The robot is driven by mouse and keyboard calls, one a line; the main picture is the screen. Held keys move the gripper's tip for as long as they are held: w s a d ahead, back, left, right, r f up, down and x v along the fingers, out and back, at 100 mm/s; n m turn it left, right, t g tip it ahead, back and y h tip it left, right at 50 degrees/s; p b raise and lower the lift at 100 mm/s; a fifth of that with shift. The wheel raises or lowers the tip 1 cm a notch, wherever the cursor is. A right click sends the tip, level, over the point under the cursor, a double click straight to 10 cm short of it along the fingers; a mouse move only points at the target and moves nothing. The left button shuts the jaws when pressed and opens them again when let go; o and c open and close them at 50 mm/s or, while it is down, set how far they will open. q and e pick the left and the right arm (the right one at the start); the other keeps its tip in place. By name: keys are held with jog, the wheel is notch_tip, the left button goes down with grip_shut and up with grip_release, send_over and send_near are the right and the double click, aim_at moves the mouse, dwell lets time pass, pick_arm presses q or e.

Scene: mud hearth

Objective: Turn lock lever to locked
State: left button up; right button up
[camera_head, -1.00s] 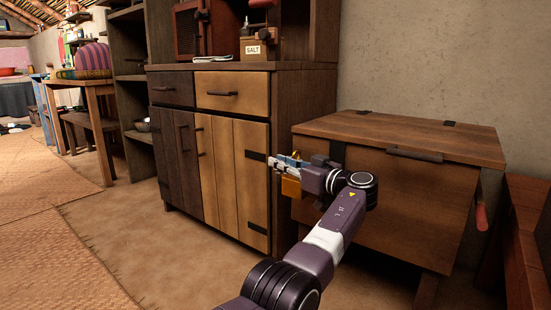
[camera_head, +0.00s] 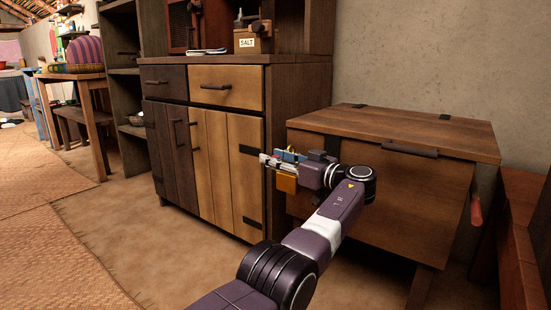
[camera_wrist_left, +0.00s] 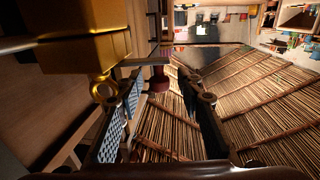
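My left gripper (camera_head: 268,159) points left in the head view, in front of the chest's left edge and the cabinet's right side. In the left wrist view its two fingers (camera_wrist_left: 160,100) stand apart with a gap between them. A gold-coloured block (camera_head: 286,183) shows just below the gripper; in the left wrist view the gold block (camera_wrist_left: 80,55), with a ring at its end, is close beside the left finger. I cannot tell what it is fixed to. A red handle (camera_head: 476,208) hangs at the chest's right side, well away from the gripper. No lever is clearly identifiable as the lock lever.
The wooden chest (camera_head: 380,190) has a closed sloping lid with a dark handle (camera_head: 410,149). The two-tone cabinet (camera_head: 215,170) stands left of it, doors shut, with a salt box (camera_head: 250,42) on top. Matted floor (camera_head: 50,240) at left is clear.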

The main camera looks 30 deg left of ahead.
pick_arm(q)
jog(key=shift+d, duration=0.1)
jog(key=v, duration=1.2)
jog(key=shift+c, duration=0.4)
